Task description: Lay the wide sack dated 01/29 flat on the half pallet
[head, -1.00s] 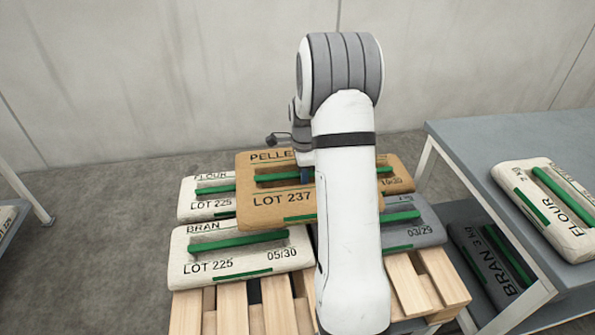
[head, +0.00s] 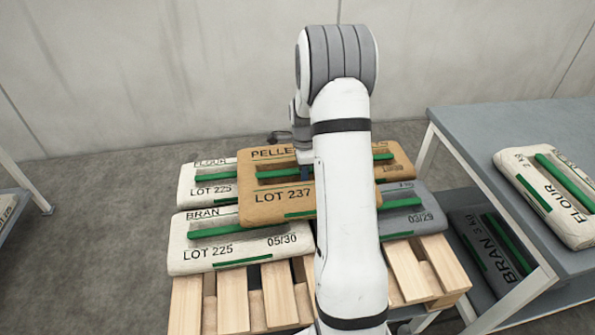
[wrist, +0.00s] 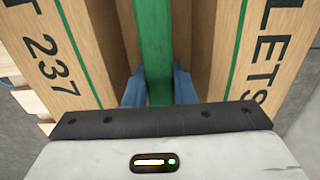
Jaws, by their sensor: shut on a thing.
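My gripper (wrist: 158,90) is shut on the green handle of a tan sack (head: 275,205) marked PELLETS and LOT 237. Its blue fingers stand on either side of the green handle (wrist: 152,40) in the wrist view. In the head view the sack hangs roughly level above the sacks on the half pallet (head: 245,298). My arm covers its right part, so its date is hidden and I cannot confirm 01/29. The gap under it cannot be judged.
On the pallet lie a white FLOUR sack (head: 205,185), a white BRAN sack (head: 245,248) dated 05/30, a grey sack (head: 405,210) dated 03/29 and another tan sack (head: 397,160). Front slats are bare. A grey table (head: 480,140) with a FLOUR sack (head: 550,195) stands right.

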